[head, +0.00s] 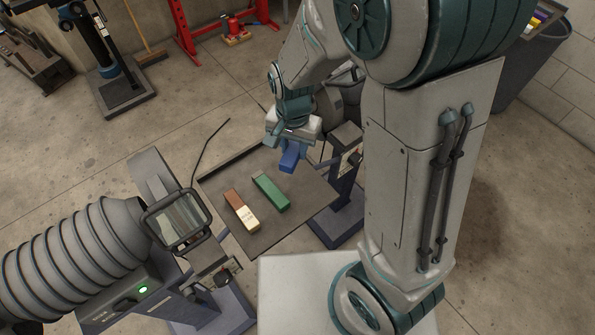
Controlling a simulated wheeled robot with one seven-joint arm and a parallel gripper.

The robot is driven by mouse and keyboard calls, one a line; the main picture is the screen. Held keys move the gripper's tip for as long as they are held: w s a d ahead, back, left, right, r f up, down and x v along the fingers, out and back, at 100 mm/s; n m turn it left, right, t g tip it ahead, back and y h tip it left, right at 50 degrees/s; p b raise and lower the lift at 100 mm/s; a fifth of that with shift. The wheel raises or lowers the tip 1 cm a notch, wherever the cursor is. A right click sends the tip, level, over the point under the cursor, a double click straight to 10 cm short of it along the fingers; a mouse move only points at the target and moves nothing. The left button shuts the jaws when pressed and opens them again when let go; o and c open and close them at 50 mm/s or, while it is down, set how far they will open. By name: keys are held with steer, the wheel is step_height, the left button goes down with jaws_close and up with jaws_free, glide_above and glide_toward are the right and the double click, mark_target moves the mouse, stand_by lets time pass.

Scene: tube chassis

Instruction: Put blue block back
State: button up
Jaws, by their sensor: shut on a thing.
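A blue block (289,160) is held in my gripper (290,146), which is shut on it. The block hangs tilted over the far right part of a dark tray-like board (276,232); I cannot tell exactly how high above it the block is. A green block (271,193) lies on the board, below and left of the blue block. A brown and cream block (242,211) lies left of the green one, roughly parallel to it. My fingertips are small and partly hidden behind the blue block and the gripper body.
A ribbed grey hose (75,250) and a framed glass plate (180,220) stand left of the board. A dark metal stand (345,205) is at its right edge. A bin (530,60) stands far right. The board's near part is bare.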

mark_target(296, 178)
steer(key=shift+w+d+f+m+b, duration=0.1)
steer(key=shift+w+f+m+b, duration=0.15)
steer(key=shift+f+b, duration=0.4)
steer(key=shift+w+d+f+m+b, duration=0.1)
steer(key=shift+f+m+b, duration=0.3)
steer(key=shift+b, duration=0.5)
steer(key=shift+w+d+f+m+b, duration=0.1)
steer(key=shift+w+f+m+b, duration=0.1)
steer(key=shift+f+b, duration=0.5)
step_height(296, 178, down, 9)
steer(key=shift+f, duration=0.1)
steer(key=shift+f+b, duration=0.15)
steer(key=shift+b, duration=0.15)
steer(key=o, duration=1)
